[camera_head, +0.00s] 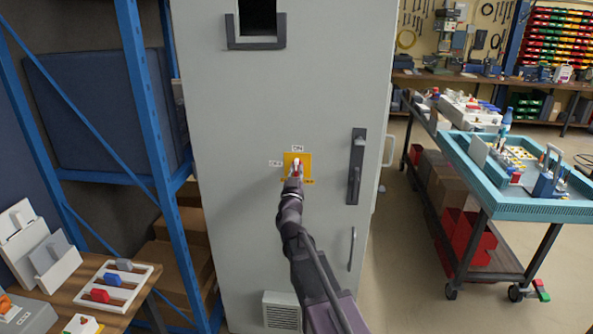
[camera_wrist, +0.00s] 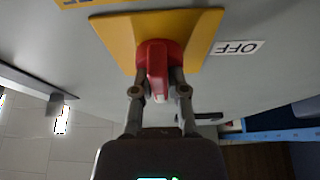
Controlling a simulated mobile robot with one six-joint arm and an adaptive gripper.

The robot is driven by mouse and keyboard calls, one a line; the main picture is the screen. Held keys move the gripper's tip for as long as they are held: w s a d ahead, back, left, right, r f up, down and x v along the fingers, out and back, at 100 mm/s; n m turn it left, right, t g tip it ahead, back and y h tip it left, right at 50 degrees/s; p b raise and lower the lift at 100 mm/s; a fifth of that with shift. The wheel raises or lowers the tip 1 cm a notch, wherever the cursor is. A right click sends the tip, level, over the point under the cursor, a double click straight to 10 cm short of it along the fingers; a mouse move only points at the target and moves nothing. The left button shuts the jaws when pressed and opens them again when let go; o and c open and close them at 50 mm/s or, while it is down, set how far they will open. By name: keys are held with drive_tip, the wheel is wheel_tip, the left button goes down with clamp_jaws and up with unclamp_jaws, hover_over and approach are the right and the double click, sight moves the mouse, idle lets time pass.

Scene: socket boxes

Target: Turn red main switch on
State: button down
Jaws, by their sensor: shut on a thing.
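The red main switch (camera_head: 297,165) sits on a yellow plate (camera_head: 289,157) on the front of a grey cabinet. An ON label (camera_head: 298,148) is above the plate and an OFF label (camera_head: 275,163) is to its left. My gripper (camera_head: 295,174) is at the switch from below and partly covers it. In the wrist view, the fingers of my gripper (camera_wrist: 158,80) are shut on the red handle (camera_wrist: 157,68), one on each side. The OFF label (camera_wrist: 237,47) shows right of the plate there. The handle looks about vertical; its exact angle is hard to tell.
The grey cabinet (camera_head: 230,220) has a dark door handle (camera_head: 356,165) right of the switch. A blue rack (camera_head: 140,100) stands at left, with a wooden table (camera_head: 130,300) in front. A cart with a teal tray (camera_head: 465,165) stands at right. Floor is clear between cabinet and cart.

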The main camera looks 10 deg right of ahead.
drive_tip(key=c, duration=0.7)
unclamp_jaws()
drive_tip(key=shift+d, duration=0.1)
drive_tip(key=shift+o, duration=0.2)
drive_tip(key=shift+n+y, duration=0.4)
drive_tip(key=shift+n, duration=0.2)
